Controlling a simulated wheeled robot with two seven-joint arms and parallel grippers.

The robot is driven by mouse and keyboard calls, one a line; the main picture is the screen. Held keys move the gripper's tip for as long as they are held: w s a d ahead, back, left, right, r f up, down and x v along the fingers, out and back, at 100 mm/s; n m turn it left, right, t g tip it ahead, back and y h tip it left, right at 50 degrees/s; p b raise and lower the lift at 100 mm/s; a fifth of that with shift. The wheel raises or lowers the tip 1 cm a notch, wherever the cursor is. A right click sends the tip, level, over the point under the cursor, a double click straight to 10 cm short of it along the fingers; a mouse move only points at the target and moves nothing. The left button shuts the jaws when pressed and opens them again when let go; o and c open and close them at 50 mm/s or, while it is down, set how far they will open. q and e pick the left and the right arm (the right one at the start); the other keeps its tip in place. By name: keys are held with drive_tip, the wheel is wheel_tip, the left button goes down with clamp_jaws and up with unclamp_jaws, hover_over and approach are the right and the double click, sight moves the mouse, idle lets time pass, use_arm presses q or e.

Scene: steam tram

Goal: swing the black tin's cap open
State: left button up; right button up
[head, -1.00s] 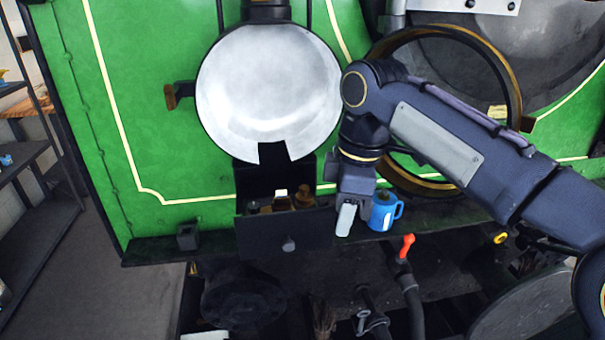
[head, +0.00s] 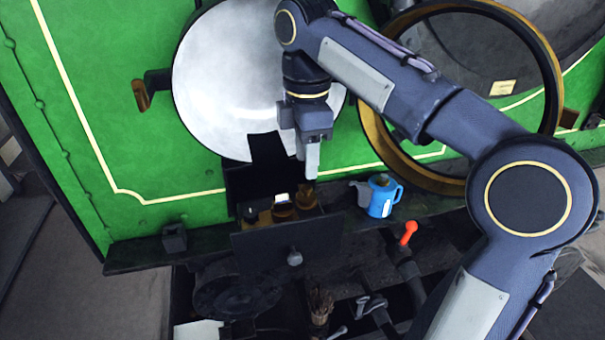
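The black tin (head: 240,186) is a dark open-fronted box below the large white disc. Small amber jars and a white-topped item show inside it. A flat black panel with a grey knob, which looks like its cap (head: 265,250), stands out in front, swung away from the opening. My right gripper (head: 312,174) points down just above the tin's right side, apart from the cap. Its fingers are seen edge-on, so their gap is hidden, and nothing shows held. My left gripper is not in view.
A blue can (head: 381,196) stands on the dark ledge (head: 430,203) right of the tin. A red-tipped lever (head: 408,233) rises in front of the ledge. A small dark block (head: 174,238) sits at the ledge's left. A brass-rimmed ring (head: 375,130) is behind my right arm.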

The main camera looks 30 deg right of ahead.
sight(306, 187)
drive_tip(key=shift+f, duration=2.8)
clamp_jaws()
